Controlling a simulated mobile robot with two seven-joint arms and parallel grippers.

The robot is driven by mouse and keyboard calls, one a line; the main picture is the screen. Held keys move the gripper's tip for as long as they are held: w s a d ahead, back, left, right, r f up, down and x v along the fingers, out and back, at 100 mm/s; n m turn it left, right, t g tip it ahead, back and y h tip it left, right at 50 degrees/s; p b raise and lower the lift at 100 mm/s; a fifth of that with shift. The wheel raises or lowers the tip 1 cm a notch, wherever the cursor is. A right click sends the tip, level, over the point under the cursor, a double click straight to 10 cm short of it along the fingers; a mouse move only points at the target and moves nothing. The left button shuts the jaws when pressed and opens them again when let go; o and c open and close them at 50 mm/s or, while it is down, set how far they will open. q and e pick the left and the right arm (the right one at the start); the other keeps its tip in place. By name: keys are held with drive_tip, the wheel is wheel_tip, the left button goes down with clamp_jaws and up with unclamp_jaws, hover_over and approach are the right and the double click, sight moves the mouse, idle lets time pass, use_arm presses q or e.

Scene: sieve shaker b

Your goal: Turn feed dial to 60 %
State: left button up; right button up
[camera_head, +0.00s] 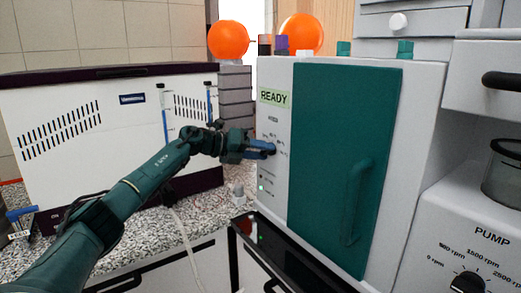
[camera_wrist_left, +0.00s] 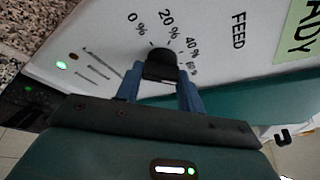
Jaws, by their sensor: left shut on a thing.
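The feed dial (camera_wrist_left: 160,64) is a black knob on the pale front panel of the machine with the green door. Around it are printed 0 %, 20 %, 40 % and a blurred mark that looks like 60 %, with the word FEED. My left gripper (camera_wrist_left: 160,78) has its blue fingers shut on the dial, one on each side. In the head view my left gripper (camera_head: 268,149) reaches the panel from the left and covers most of the dial. I cannot tell which mark the dial points to. My right gripper is not in view.
A green READY label (camera_head: 273,97) sits above the dial. The green door (camera_head: 345,150) with its handle (camera_head: 357,203) is to the right. A white-and-purple box (camera_head: 90,125) stands behind my left arm. A pump with a black knob (camera_head: 467,283) is at the lower right.

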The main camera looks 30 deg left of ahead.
use_arm(q)
drive_tip(key=shift+m, duration=0.3)
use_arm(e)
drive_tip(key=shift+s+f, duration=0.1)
use_arm(q)
drive_tip(key=o, duration=1)
drive_tip(key=b+v, duration=0.2)
drive_tip(key=v, duration=1.1)
drive_tip(key=shift+s+b, duration=0.2)
drive_tip(key=shift+b, duration=0.2)
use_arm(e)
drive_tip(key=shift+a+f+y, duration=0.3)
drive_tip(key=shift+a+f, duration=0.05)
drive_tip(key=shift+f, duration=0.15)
use_arm(q)
drive_tip(key=shift+d, duration=0.1)
